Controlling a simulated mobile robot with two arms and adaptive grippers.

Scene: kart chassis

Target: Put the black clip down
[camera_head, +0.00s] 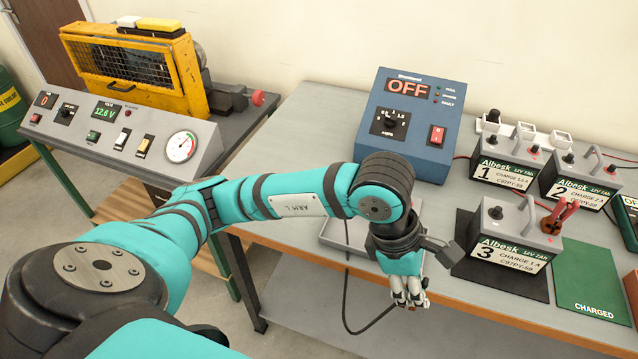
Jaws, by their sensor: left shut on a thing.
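My left gripper (409,297) points down over the front edge of the bench, left of battery 3 (497,240). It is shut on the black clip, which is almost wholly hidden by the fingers. The clip's black cable (345,310) drops past the bench edge and loops up to the fingertips. A red clip (560,214) sits at the right end of battery 3. My right gripper is not in view.
A grey tray (345,238) lies behind my left forearm. The blue power supply (410,120) reads OFF. Batteries 1 (508,165) and 2 (582,183) stand at the back right. A green CHARGED mat (592,278) has bare room.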

